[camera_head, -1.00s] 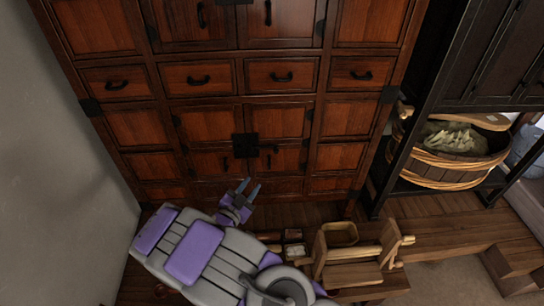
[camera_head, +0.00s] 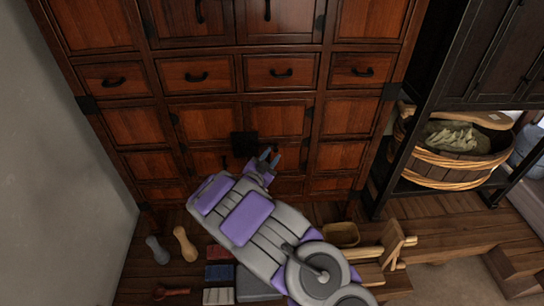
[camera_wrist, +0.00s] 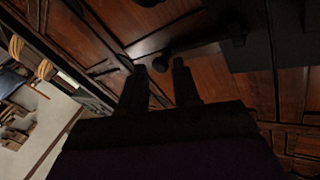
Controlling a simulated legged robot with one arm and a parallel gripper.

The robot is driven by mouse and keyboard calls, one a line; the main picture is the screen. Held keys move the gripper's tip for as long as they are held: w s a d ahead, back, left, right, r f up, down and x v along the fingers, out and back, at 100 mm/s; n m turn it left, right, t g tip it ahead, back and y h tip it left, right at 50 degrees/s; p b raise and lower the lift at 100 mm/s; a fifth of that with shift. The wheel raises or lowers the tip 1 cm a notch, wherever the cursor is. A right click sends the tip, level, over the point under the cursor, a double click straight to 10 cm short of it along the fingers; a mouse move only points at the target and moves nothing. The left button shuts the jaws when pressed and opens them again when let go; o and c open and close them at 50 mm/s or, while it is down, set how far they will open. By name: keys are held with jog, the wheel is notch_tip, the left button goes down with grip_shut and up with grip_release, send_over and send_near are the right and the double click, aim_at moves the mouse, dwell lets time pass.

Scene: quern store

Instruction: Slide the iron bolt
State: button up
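A large red-brown wooden cabinet (camera_head: 280,118) fills the back. A dark iron plate (camera_head: 244,144) sits on its lower doors, where they meet; the bolt's parts are too small to tell apart in the head view. In the wrist view, a dark rod with a rounded end (camera_wrist: 190,46), perhaps the bolt, stands off the door just beyond the fingertips. My gripper (camera_head: 270,155) is right of and slightly below the plate, close to the door front. In the wrist view, my gripper's two fingers (camera_wrist: 160,68) are apart with nothing between them. Contact with the rod cannot be told.
Several small objects, including a tan pestle-like piece (camera_head: 185,243) and a blue block (camera_head: 218,272), lie on the floor left of my arm. A wooden frame (camera_head: 385,245) stands to the right. A black shelf holds a wooden tub (camera_head: 450,165). A grey wall is left.

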jog(key=shift+x, duration=0.8)
grip_shut()
